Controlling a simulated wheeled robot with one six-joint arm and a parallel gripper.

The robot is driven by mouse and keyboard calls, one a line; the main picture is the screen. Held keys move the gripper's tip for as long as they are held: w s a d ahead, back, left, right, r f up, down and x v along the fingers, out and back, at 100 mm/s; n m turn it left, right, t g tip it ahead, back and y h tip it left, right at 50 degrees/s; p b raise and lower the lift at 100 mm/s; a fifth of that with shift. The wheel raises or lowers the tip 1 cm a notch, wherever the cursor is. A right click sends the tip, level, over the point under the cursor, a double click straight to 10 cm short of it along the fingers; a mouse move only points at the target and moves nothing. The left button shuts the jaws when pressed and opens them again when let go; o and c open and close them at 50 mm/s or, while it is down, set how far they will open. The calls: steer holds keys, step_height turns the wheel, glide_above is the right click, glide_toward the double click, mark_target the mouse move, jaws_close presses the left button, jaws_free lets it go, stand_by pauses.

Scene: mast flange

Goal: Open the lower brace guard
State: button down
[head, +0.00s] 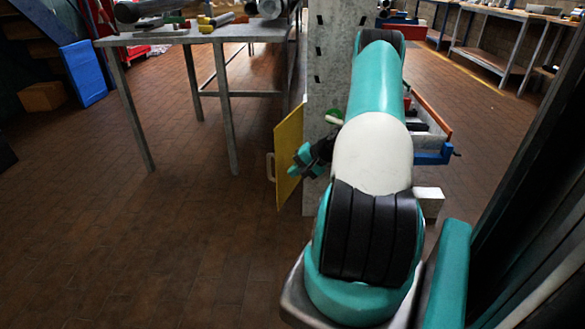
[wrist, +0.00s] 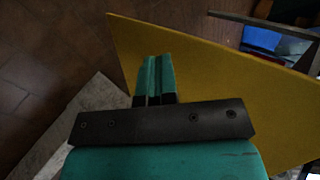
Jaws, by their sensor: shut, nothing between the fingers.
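The yellow guard panel (head: 287,150) stands out to the left of the grey mast (head: 322,75) in the head view, with a pale handle (head: 270,167) on its left edge. The panel's broad yellow face (wrist: 225,80) fills much of the wrist view, where no handle shows. My gripper (head: 298,160) is in front of the panel in the head view. In the wrist view its teal fingers (wrist: 154,75) are together and empty, over the panel's face. I cannot tell whether they touch it. My arm hides part of the mast and the panel's hinge side.
A metal table (head: 205,36) with pipes and small parts stands at the back left. A green part (head: 334,117) sits on the mast. A blue and orange tray (head: 432,156) is right of my arm.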

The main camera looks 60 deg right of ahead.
steer(key=s+r+p, duration=0.3)
steer(key=s+r, duration=0.3)
steer(key=s, duration=0.2)
steer(key=shift+s+d+r, duration=0.35)
steer(key=shift+s+r, duration=0.05)
steer(key=w+a+r+n+g+y, duration=0.2)
steer(key=w+a+r+n, duration=0.2)
steer(key=w+a+r, duration=0.3)
steer(key=w+a+r+n+g, duration=0.25)
steer(key=a+r+n, duration=0.2)
steer(key=a, duration=0.75)
steer(key=w+a+r+n+g, duration=0.2)
steer(key=w+a+r+n, duration=0.3)
steer(key=a, duration=0.7)
steer(key=s+a+r+n+g, duration=0.1)
steer(key=s+a+r+n, duration=0.2)
steer(key=a, duration=0.4)
steer(key=s+a+r+g, duration=0.1)
steer(key=s+a+r, duration=0.2)
steer(key=s+a, duration=0.35)
steer(key=s+a+r+n, duration=0.2)
steer(key=s+a+n, duration=0.3)
steer(key=s+a, duration=0.45)
step_height(320, 180, up, 28)
steer(key=s+d+p, duration=0.1)
steer(key=d+p, duration=0.1)
steer(key=p, duration=2.6)
steer(key=shift+r+h, duration=0.15)
steer(key=shift+h, duration=0.25)
